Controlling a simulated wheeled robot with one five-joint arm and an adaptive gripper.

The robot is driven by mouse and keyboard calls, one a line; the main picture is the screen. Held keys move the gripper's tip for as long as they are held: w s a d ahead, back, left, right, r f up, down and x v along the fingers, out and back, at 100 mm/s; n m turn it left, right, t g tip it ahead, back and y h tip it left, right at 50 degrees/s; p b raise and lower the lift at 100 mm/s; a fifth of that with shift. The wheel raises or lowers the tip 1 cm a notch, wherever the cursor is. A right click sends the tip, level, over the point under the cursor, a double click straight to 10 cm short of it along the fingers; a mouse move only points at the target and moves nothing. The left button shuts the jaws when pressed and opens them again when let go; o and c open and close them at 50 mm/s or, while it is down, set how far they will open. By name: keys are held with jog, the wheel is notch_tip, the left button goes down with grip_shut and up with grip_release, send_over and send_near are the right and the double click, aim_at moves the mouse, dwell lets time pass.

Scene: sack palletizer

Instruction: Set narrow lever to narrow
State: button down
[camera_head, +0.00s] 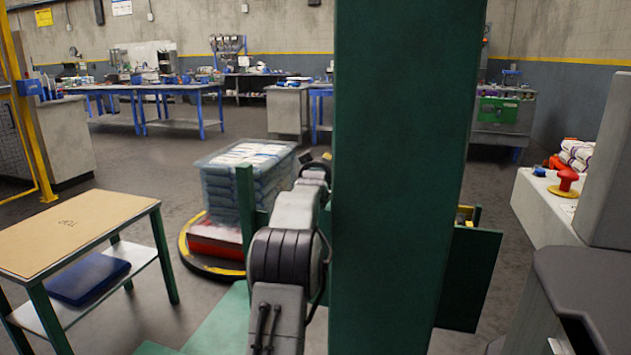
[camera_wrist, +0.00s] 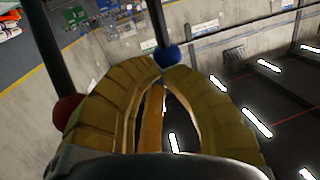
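In the wrist view, my gripper (camera_wrist: 162,72) has two bowed yellow-brown fingers whose tips come together with little or no gap. A lever with a blue ball knob (camera_wrist: 167,56) has its knob right at the fingertips; it seems just beyond them, and I cannot tell whether they touch. A second lever with a red ball knob (camera_wrist: 67,113) is at the left, beside the left finger and partly hidden by it. No label shows which lever is the narrow one.
A wood-topped table (camera_head: 70,230) is at the left. A grey console with a red button (camera_head: 567,180) is at the right. Workbenches stand far back; open floor lies between.

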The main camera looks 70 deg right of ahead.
jog(key=shift+a, duration=0.1)
jog(key=f+v, duration=0.1)
jog(key=v, duration=1)
jog(key=shift+a+r, duration=0.4)
jog(key=shift+r, duration=0.05)
dwell(0.8)
